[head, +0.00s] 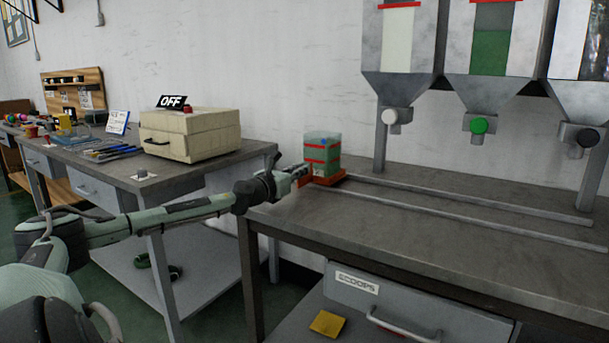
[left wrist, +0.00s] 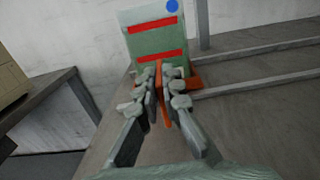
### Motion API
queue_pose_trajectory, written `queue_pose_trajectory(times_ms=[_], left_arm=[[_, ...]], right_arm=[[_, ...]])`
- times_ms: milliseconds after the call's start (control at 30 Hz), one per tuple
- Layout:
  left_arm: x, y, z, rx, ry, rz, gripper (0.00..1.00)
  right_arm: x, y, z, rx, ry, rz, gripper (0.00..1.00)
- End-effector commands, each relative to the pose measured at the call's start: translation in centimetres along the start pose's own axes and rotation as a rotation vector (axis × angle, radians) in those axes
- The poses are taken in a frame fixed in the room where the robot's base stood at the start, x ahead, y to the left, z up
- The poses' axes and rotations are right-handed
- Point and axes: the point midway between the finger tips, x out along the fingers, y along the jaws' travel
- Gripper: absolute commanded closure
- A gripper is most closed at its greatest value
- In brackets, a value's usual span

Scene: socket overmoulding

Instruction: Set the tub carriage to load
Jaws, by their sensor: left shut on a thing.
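The tub (head: 321,157) is clear with a green tint and has two red bands and a blue dot. It stands upright on the orange carriage (head: 330,179), at the left end of the two rails (head: 450,197) on the right-hand bench. My left gripper (head: 302,171) reaches in from the left and is shut on the carriage. In the left wrist view, the fingers (left wrist: 168,98) close around an upright orange part of the carriage, in front of the tub (left wrist: 154,38). My right gripper is not in view.
Three hoppers (head: 483,50) with white, green and black knobs hang above the rails to the right. A drawer marked SCOOPS (head: 410,309) is under the bench. A cream box (head: 190,133) with an OFF sign stands on the left bench. The bench front is clear.

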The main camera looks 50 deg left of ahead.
Motion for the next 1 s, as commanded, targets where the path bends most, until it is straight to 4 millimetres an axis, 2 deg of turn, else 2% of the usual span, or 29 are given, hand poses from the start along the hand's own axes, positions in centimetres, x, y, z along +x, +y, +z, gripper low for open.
queue_pose_trajectory(times_ms=[500, 533, 667, 1000], left_arm=[[0.02, 0.43, 0.01, 0.0, 0.0, 0.004, 1.0], [0.02, 0.44, 0.02, 0.001, 0.0, 0.004, 0.9], [0.02, 0.39, 0.04, 0.0, -0.001, 0.003, 0.74], [-0.05, 0.21, -0.06, 0.0, 0.001, -0.001, 0.72]], right_arm=[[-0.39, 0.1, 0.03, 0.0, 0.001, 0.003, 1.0], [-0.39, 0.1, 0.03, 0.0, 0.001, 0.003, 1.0], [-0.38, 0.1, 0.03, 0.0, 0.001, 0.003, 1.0], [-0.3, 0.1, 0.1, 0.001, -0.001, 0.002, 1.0]])
